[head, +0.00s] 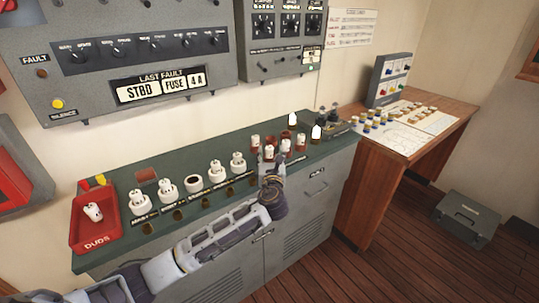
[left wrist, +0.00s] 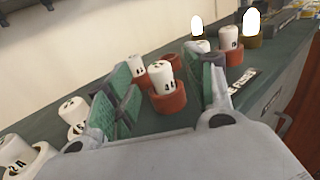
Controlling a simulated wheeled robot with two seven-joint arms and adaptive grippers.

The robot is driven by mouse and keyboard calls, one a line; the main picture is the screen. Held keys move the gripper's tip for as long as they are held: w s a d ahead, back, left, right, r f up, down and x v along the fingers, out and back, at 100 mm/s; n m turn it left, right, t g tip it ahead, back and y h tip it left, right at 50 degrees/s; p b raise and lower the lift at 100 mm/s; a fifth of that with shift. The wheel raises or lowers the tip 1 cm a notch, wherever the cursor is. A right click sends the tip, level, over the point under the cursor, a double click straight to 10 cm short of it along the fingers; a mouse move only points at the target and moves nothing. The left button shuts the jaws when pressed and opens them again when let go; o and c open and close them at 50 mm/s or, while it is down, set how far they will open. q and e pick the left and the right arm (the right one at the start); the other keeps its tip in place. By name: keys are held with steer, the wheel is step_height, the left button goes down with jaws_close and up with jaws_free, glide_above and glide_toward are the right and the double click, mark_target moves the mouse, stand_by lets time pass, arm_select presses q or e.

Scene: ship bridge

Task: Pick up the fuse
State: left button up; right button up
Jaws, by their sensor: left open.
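The panel's last-fault display (head: 160,86) reads STBD, FUSE, 4 A. Several white cylindrical fuses stand in red-brown cups near the right end of the green counter. In the left wrist view one white fuse (left wrist: 160,74) stands upright in its red cup (left wrist: 168,98), its dark marking looking like 4 A. My left gripper (left wrist: 165,80) is open, with its green-padded fingers on either side of this fuse; I cannot tell whether they touch it. In the head view my left gripper (head: 271,155) is at the front of this group and partly hides it. My right gripper is not in view.
A row of white fuse holders (head: 193,184) lines the counter (head: 140,249) to the left. A red DUDS tray (head: 82,239) holds a white piece. Other cupped fuses (left wrist: 231,40) stand close behind the fingers. A wooden desk (head: 443,107) is at right.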

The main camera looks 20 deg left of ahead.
mark_target(270, 150)
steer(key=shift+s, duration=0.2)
arm_select(q)
steer(key=shift+w+a, duration=0.1)
steer(key=shift+w, duration=0.05)
steer(key=shift+w+a+f, duration=0.1)
steer(key=shift+w+a, duration=0.2)
steer(key=shift+w, duration=0.35)
steer(key=shift+x, duration=1.5)
steer(key=shift+w+a+f, duration=0.1)
steer(key=shift+w, duration=0.05)
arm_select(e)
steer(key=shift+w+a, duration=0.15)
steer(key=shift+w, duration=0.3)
arm_select(q)
steer(key=c, duration=1.1)
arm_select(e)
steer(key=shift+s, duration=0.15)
arm_select(q)
steer(key=shift+c, duration=0.2)
